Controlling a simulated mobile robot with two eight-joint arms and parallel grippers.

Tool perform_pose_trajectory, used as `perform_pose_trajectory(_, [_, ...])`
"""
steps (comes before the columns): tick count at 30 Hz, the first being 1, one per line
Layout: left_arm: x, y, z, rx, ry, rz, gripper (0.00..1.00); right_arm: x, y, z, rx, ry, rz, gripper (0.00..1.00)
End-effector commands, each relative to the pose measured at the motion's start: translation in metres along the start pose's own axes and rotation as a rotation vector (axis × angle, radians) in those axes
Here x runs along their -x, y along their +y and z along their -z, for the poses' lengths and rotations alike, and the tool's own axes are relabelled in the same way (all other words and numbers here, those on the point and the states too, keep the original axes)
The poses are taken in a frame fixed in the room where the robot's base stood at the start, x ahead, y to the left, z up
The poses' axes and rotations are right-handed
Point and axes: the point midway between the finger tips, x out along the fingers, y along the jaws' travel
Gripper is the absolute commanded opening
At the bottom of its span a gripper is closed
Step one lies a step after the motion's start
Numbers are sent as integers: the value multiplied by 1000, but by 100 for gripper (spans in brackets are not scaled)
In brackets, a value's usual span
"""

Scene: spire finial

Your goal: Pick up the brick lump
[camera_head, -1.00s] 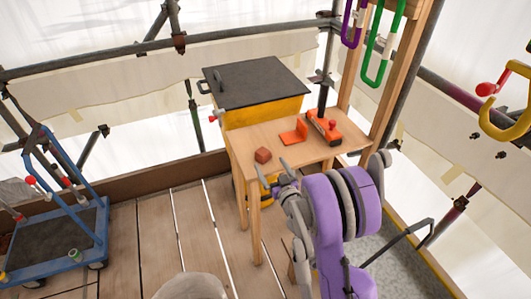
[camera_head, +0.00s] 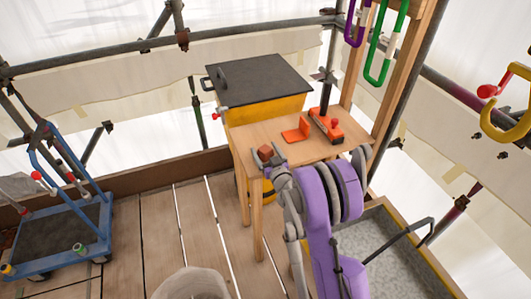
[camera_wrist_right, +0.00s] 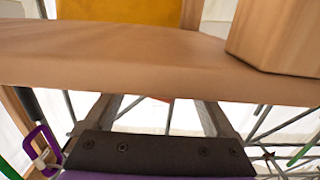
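The brick lump (camera_head: 264,151) is a small reddish-brown block near the front left corner of the wooden table (camera_head: 250,136) in the head view. My right gripper (camera_head: 272,161) is close beside it at the table's front edge and partly covers it. In the right wrist view the two fingers of my right gripper (camera_wrist_right: 160,106) are apart, by the table edge (camera_wrist_right: 150,86). I cannot see the lump held. My left gripper is not in view.
An orange angled piece (camera_head: 297,131) and an orange-and-black tool (camera_head: 327,127) lie farther right on the table. A yellow box with a dark lid (camera_head: 262,85) stands behind. A blue trolley (camera_head: 70,245) is at left. A grey-filled tray (camera_head: 370,245) is at right.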

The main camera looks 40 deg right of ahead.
Motion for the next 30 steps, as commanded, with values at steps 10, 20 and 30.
perform_pose_trajectory(10, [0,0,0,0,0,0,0,0,0,0,0,0,0,24])
perform_pose_trajectory(20, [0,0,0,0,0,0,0,0,0,1,0,0,1,5])
perform_pose_trajectory(30, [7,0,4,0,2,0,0,4,0,56,0,1,1,5])
